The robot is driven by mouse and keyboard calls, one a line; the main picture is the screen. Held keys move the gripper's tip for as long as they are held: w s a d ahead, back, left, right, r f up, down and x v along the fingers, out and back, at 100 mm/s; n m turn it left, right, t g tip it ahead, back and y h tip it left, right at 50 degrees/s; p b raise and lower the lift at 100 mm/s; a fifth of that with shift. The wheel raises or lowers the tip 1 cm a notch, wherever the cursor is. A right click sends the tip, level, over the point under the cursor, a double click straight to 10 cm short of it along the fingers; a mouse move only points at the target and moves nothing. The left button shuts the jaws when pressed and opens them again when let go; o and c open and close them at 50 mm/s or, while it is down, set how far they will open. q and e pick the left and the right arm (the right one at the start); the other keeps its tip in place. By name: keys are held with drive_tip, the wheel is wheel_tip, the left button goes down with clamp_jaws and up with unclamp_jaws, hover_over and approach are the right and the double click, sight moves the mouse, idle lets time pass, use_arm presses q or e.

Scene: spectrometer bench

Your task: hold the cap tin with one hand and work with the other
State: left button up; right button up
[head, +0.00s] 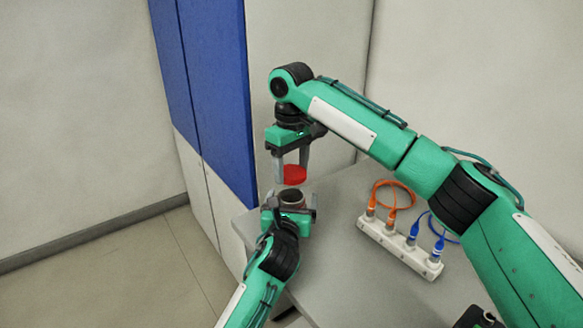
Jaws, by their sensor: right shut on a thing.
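The cap tin (292,197) is a small dark round container with an open top at the table's far left corner. My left gripper (290,212) reaches up from below, with its fingers apart on either side of the tin. Whether they touch its wall is too small to tell. My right gripper (292,172) points down just above the tin and is shut on a red round cap (295,175). The cap is held level, apart from the tin's rim. Part of the tin's lower body is hidden by my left gripper.
A white power strip (400,247) with orange plugs and cable (393,185) and blue plugs and cable (437,225) lies on the grey table (345,270), right of the tin. A blue and white cabinet (215,90) stands behind the left side. The table's front middle is clear.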

use_arm(q)
drive_tip(key=s, duration=0.4)
drive_tip(key=s+a, duration=0.1)
drive_tip(key=s, duration=0.3)
drive_tip(key=s+a, duration=0.1)
drive_tip(key=s, duration=0.3)
drive_tip(key=shift+f, duration=0.1)
